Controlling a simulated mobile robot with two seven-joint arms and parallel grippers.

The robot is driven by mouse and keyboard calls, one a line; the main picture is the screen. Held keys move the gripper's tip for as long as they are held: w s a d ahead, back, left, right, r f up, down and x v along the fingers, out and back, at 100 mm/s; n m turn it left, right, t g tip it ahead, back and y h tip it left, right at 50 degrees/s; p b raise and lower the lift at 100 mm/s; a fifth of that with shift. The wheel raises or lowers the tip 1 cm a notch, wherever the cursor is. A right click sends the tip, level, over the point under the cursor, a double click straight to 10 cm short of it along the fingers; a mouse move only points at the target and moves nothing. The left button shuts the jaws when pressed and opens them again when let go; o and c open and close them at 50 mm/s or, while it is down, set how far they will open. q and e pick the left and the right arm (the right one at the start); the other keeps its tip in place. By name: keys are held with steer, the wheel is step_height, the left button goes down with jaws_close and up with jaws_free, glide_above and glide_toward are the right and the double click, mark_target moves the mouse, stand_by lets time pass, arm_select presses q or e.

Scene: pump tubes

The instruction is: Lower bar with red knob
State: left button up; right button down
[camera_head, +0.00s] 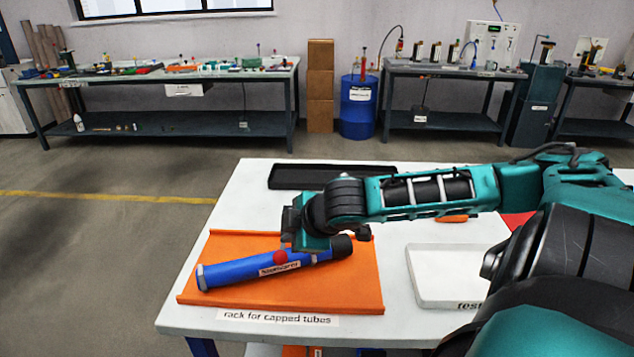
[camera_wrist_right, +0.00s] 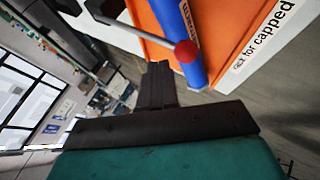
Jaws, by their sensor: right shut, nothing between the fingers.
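The red knob (camera_head: 280,257) shows in front of the blue tube (camera_head: 235,273), which lies on the orange rack (camera_head: 345,292). In the right wrist view the red knob (camera_wrist_right: 186,51) sits at the end of a thin grey bar (camera_wrist_right: 140,28), beside the blue tube (camera_wrist_right: 181,40). In the head view the bar is mostly hidden behind my gripper. My right gripper (camera_head: 290,222) is over the rack's back edge. Its dark fingers (camera_wrist_right: 158,68) are shut and empty, pointing toward the knob, with a gap between. My left gripper is out of view.
The rack stands on a white table (camera_head: 256,180). A black tray (camera_head: 285,177) lies at the back and a white tray (camera_head: 425,250) to the right, partly behind my arm. A label (camera_head: 277,319) lies at the rack's front. Workbenches stand far behind.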

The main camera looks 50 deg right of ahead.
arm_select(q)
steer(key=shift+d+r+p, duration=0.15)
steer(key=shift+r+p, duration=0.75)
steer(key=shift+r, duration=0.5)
arm_select(e)
steer(key=a+f+v, duration=0.1)
steer(key=v, duration=0.9)
steer(key=shift+s+r, duration=0.25)
steer(key=shift+s, duration=0.35)
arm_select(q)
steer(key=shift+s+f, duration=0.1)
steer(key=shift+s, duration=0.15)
arm_select(e)
steer(key=shift+a+f, duration=0.1)
steer(key=shift+a, duration=0.15)
